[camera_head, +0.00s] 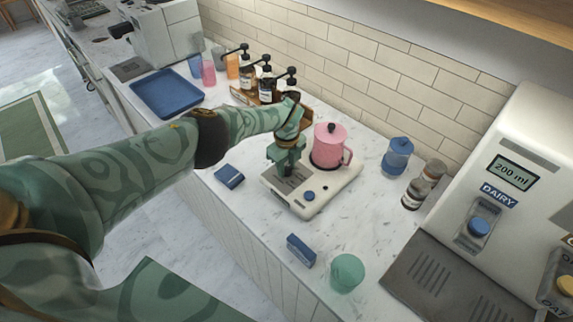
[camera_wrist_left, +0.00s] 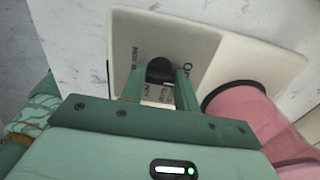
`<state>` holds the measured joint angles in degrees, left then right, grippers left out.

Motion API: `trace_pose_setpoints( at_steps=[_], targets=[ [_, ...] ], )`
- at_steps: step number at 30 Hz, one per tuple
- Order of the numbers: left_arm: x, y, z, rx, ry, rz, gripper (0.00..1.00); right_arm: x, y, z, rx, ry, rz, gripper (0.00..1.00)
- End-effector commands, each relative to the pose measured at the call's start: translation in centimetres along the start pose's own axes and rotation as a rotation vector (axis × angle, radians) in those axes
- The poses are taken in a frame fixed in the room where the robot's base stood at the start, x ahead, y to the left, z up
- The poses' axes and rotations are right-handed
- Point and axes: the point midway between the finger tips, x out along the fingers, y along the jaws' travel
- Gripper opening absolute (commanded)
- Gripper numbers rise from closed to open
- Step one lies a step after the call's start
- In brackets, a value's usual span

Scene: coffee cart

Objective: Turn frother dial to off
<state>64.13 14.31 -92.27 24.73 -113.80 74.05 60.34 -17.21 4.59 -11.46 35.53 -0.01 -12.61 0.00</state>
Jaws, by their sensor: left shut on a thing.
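The frother is a flat white base (camera_head: 338,196) with a grey panel and a blue button (camera_head: 309,195), on the marble counter. A pink lidded jug (camera_head: 330,146) stands on its back right part. My left gripper (camera_head: 284,168) points down over the panel beside the jug. In the left wrist view, its fingers (camera_wrist_left: 160,82) are shut on the black dial (camera_wrist_left: 160,68), one on each side. The panel lettering around the dial is partly covered, so I cannot read the setting. The jug's edge (camera_wrist_left: 245,105) is right of the fingers there.
A blue box (camera_head: 229,177), another blue box (camera_head: 301,251) and a green cup (camera_head: 347,272) stand near the counter's front edge. Pump bottles (camera_head: 266,86) and a blue tray (camera_head: 167,93) are farther left.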

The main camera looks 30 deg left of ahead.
Motion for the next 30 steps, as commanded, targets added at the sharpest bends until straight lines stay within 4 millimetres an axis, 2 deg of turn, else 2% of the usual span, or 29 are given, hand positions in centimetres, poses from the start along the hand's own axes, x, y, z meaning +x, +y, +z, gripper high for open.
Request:
trace_pose_setpoints(
  at_steps=[18, 19, 21, 30],
  targets=[
    [-0.25, -0.19, 0.18, -0.042, -0.004, -0.005, 0.08, -0.15, -0.01, -0.04, 0.000, 0.000, 0.000, 0.36],
    [-0.25, -0.19, 0.18, -0.042, -0.004, -0.005, 0.36, -0.15, -0.01, -0.04, 0.000, 0.000, 0.000, 0.36],
    [-0.21, -0.16, 0.15, -0.042, -0.003, -0.005, 0.53, -0.15, -0.01, -0.04, 0.000, 0.000, 0.000, 0.36],
    [-0.31, -0.07, 0.07, -0.041, -0.002, -0.002, 0.53, -0.31, 0.00, -0.07, 0.000, 0.001, 0.000, 0.36]
  ],
)
